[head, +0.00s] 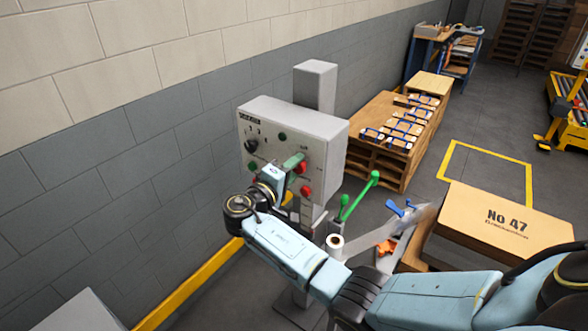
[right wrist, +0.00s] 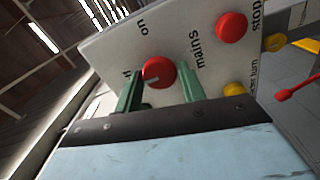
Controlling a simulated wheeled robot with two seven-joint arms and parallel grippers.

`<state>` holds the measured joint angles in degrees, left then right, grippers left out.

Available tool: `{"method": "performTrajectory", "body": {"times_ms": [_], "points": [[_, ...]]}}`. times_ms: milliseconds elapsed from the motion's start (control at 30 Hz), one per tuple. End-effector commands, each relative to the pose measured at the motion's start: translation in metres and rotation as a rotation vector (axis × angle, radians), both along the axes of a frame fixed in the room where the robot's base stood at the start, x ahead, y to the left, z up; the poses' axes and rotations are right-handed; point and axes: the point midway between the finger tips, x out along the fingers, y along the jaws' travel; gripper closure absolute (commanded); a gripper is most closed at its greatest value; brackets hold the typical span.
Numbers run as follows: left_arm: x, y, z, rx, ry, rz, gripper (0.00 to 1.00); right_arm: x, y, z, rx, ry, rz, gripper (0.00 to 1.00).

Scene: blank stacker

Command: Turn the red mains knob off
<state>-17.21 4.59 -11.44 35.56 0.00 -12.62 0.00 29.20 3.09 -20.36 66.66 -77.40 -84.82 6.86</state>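The red mains knob (right wrist: 158,72) is on the face of a light grey control panel (right wrist: 110,48), between the words "on" and "mains". A small pale mark shows on its lower left, towards a label partly hidden by a finger. My right gripper (right wrist: 160,70) has its two green fingers on either side of the knob, which fills the gap between the tips; it looks shut on it. In the head view, my right gripper (head: 296,161) reaches the panel (head: 322,138), its fingers and wrist hiding part of the face. My left gripper is not in view.
A red stop button (right wrist: 231,27) and a yellow button (right wrist: 235,89) are close to my right fingers. Green-knobbed levers (head: 374,178) stand right of the panel. A No 47 carton (head: 490,225) is at right, a pallet stack (head: 365,150) behind. The wall is at left.

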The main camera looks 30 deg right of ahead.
Motion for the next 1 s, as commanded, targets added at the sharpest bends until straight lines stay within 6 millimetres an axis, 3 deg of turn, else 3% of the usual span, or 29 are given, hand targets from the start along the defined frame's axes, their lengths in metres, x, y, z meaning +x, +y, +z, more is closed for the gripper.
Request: {"method": "performTrajectory", "body": {"times_ms": [133,467,633,1000], "points": [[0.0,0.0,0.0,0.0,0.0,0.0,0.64,0.0,0.0,0.0,0.0,-0.001,0.0,0.43],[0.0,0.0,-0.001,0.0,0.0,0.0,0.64,-0.002,0.004,-0.001,0.003,-0.001,0.0,0.43],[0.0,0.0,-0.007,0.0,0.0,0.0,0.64,-0.011,0.027,-0.003,0.006,-0.002,0.003,0.43],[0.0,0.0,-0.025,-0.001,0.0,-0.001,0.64,-0.042,0.1,-0.002,0.004,-0.002,0.001,0.43]]}}
